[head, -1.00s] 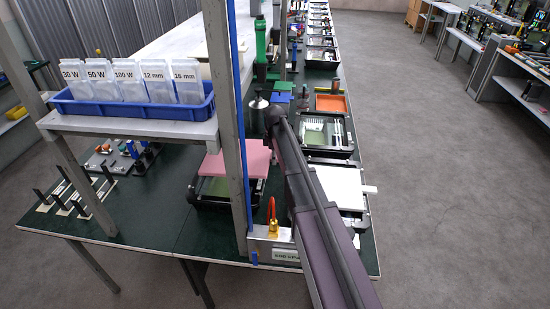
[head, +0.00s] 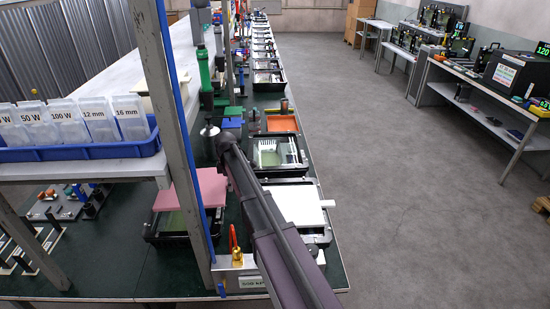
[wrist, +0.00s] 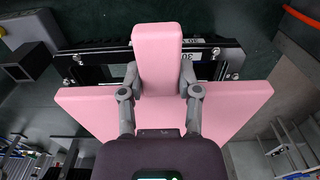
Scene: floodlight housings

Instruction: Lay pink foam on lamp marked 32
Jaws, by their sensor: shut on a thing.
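The pink foam (wrist: 235,105) is a wide slab with a raised narrow block, and my gripper (wrist: 162,84) is shut on that block from both sides. In the head view the pink foam (head: 208,188) lies level over a black lamp housing (head: 158,238) with a green inside, left of my arm. I cannot tell whether foam and housing touch. In the wrist view the housing (wrist: 222,60) shows past the foam's far edge. My gripper's fingers are hidden in the head view.
A grey post (head: 172,130) stands close to the foam. A blue bin (head: 85,152) of labelled pockets sits on a shelf at left. A housing with a white top (head: 293,205) and an open housing (head: 275,155) stand right of my arm.

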